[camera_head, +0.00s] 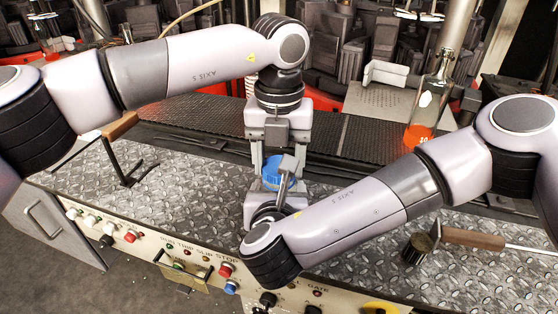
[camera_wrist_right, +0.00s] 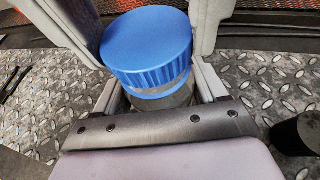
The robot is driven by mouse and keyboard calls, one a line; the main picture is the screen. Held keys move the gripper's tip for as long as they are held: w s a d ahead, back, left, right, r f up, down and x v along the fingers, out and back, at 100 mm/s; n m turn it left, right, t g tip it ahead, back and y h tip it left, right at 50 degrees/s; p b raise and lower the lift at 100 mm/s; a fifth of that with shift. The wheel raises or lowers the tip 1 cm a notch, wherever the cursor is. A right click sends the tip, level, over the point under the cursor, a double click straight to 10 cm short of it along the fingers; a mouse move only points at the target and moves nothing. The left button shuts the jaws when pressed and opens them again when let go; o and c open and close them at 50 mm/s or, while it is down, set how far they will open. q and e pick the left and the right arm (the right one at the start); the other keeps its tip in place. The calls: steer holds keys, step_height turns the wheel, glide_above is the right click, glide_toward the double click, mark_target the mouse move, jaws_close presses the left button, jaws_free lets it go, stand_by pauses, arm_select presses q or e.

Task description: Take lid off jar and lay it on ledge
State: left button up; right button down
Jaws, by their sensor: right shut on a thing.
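The clear jar (camera_wrist_right: 178,99) stands over the diamond-plate ledge with its ribbed blue lid (camera_wrist_right: 148,45) on top. The lid also shows in the head view (camera_head: 271,171), partly hidden by a finger. My right gripper (camera_wrist_right: 160,92) is shut on the jar body below the lid. In the head view my right gripper (camera_head: 276,196) is low in front of the jar. My left gripper (camera_head: 281,165) points down from above, its open fingers on either side of the lid. Any contact between those fingers and the lid is hard to make out.
The diamond-plate ledge (camera_head: 200,190) is bare left of the jar. A brush (camera_head: 419,248) and a wooden-handled tool (camera_head: 472,239) lie at right. A bottle with orange liquid (camera_head: 431,105) stands behind. Control buttons line the front panel.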

arm_select(q)
steer(key=shift+r, duration=0.85)
steer(key=shift+r, duration=1.95)
arm_select(e)
jaws_free()
steer(key=shift+s, duration=0.1)
